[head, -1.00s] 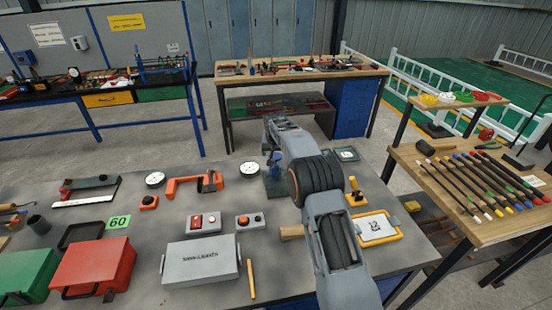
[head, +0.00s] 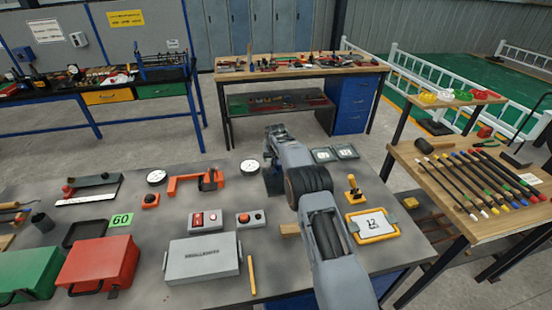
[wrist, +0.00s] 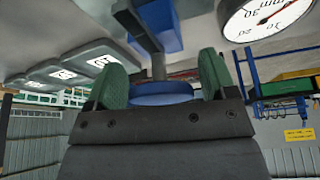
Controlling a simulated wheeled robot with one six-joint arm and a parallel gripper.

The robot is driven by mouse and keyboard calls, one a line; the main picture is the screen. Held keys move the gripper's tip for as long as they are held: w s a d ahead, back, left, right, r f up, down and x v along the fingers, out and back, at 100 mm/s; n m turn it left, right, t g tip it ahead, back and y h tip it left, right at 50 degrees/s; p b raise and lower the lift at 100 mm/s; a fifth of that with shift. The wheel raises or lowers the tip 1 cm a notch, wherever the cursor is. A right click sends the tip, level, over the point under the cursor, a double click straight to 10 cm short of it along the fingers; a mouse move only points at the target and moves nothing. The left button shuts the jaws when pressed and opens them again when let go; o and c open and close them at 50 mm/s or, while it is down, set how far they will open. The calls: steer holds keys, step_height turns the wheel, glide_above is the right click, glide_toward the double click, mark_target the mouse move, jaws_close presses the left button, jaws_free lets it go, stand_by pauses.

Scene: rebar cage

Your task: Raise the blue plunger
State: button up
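The blue plunger (wrist: 162,92) shows in the wrist view as a round blue knob on a grey rod, with a blue block (wrist: 160,25) at the rod's other end. The green fingertips of my gripper (wrist: 163,80) stand on either side of the knob, which lies between them. The fingers look apart, with a thin gap at the right side; contact on the left is unclear. In the head view my gripper (head: 274,180) is low over the grey bench beside the white dial, and the plunger is hidden behind it.
The bench (head: 185,212) also holds a white dial (head: 249,167), an orange clamp-like tool (head: 190,184), two button boxes, a grey case (head: 203,258) and a yellow-framed card (head: 373,225). Grey cases (head: 346,151) lie right of my gripper. A side table with coloured rods stands further right.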

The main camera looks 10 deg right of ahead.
steer(key=c, duration=1.1)
steer(key=shift+w+r+p, duration=0.1)
steer(key=shift+r+p, duration=0.2)
steer(key=shift+r, duration=1.55)
steer(key=o, duration=1.3)
steer(key=shift+f, duration=0.1)
steer(key=shift+c, duration=0.2)
steer(key=b+v, duration=0.3)
steer(key=v, duration=1.1)
